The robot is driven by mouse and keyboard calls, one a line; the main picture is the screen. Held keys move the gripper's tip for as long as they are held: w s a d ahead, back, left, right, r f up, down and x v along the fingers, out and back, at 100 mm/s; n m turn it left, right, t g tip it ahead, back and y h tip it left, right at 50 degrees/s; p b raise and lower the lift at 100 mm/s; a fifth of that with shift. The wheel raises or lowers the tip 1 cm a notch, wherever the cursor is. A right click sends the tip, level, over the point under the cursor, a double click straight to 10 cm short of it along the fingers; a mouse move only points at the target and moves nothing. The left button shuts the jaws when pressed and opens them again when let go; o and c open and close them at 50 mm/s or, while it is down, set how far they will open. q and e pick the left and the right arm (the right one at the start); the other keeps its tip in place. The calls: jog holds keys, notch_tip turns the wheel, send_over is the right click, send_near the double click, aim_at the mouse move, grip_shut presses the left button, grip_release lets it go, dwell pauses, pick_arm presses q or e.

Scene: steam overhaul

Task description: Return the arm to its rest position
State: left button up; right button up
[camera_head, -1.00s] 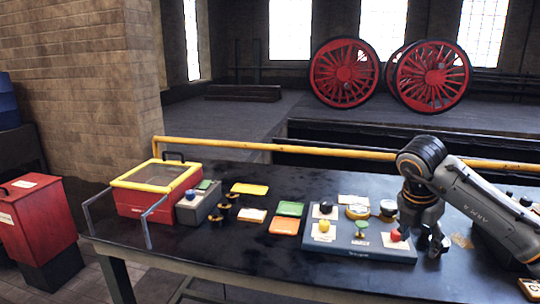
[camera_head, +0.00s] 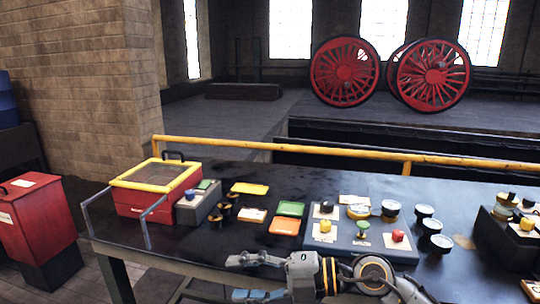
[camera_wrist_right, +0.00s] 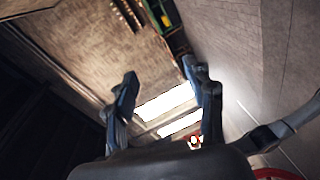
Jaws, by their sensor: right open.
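My right gripper (camera_head: 236,277) is at the bottom middle of the head view, in front of the table's front edge, with its fingers pointing left. It is open and empty. In the right wrist view its two fingers (camera_wrist_right: 160,80) stand well apart, with only wall and bright windows beyond them. My right arm (camera_head: 372,275) comes in low from the bottom right and covers part of the table's front edge. My left gripper does not show.
The dark table (camera_head: 250,245) carries a blue-grey board (camera_head: 345,247) with several knobs, a red box with a yellow rim (camera_head: 135,182), coloured trays and round gauges (camera_head: 424,211). A yellow rail (camera_head: 300,149) runs along the back. A red bin (camera_head: 38,215) stands at left.

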notch_tip(320, 180, up, 6)
jog(key=m+t+y, duration=0.4)
jog(key=t, duration=0.1)
jog(key=w+d+f+m+t+h, duration=0.1)
jog(key=w+d+m+t+h, duration=0.3)
jog(key=d+m+t+h, duration=0.75)
jog(key=s+d+f+m+g+h, duration=0.2)
jog(key=d+f+m+h, duration=0.4)
jog(key=f, duration=0.4)
jog(key=s+d+f+m+g+h, duration=0.2)
jog(key=d+f+m+h, duration=0.1)
jog(key=d+f+m, duration=0.45)
jog(key=s+f+m+g, duration=0.1)
jog(key=s+f+g, duration=0.5)
jog(key=s+f, duration=0.45)
jog(key=s+f+g, duration=0.5)
jog(key=s+f, duration=0.2)
jog(key=s, duration=0.6)
notch_tip(320, 180, down, 22)
jog(key=g+p, duration=0.1)
jog(key=p, duration=0.1)
jog(key=s+d+f+g+p, duration=0.1)
jog(key=s+d+f, duration=0.2)
jog(key=s+f, duration=1.3)
jog(key=shift+s+f+g, duration=0.35)
jog(key=shift+s, duration=0.65)
jog(key=shift+y, duration=0.25)
